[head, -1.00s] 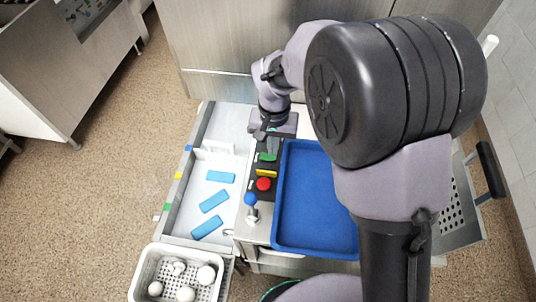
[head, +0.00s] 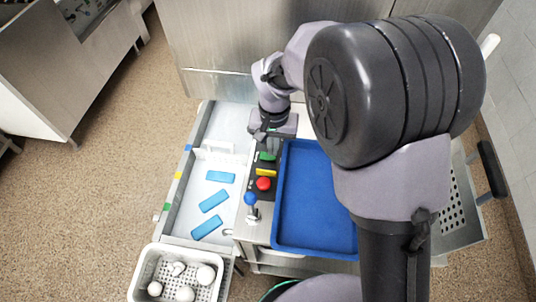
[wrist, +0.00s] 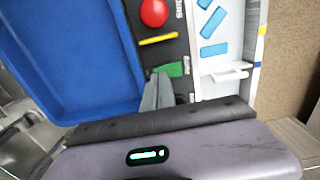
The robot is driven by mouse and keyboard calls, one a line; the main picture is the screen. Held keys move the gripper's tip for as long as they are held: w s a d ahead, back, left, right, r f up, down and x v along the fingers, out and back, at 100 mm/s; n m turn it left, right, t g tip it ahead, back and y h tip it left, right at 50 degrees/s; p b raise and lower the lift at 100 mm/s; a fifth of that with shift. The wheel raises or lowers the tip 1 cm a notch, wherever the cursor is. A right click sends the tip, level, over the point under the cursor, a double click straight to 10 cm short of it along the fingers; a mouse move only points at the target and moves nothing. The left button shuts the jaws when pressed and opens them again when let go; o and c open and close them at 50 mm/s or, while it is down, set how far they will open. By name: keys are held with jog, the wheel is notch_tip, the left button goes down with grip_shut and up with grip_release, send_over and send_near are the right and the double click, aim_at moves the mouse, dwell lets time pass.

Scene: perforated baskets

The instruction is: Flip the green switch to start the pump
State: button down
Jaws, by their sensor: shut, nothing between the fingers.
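The green switch (head: 267,156) sits at the far end of a dark control panel, beyond a yellow bar (head: 266,172) and a red round button (head: 264,184). In the wrist view the green switch (wrist: 168,70) lies just past my fingertips, partly covered by them. My gripper (head: 269,146) is over the far end of the panel. In the wrist view my gripper (wrist: 158,82) is shut and empty, its fingers together beside the green switch. I cannot tell whether the fingers touch it.
A blue tray (head: 318,250) stands right of the panel. A pale tray with several blue blocks (head: 213,201) lies to the left. A blue-knobbed lever (head: 250,199) stands at the panel's near end. A white perforated basket (head: 141,277) with white items is at the front left.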

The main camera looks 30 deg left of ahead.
jog(key=shift+f+b, duration=0.45)
jog(key=shift+f, duration=0.25)
dwell(0.3)
notch_tip(320, 180, up, 7)
jog(key=p, duration=0.5)
jog(key=shift+p, duration=0.35)
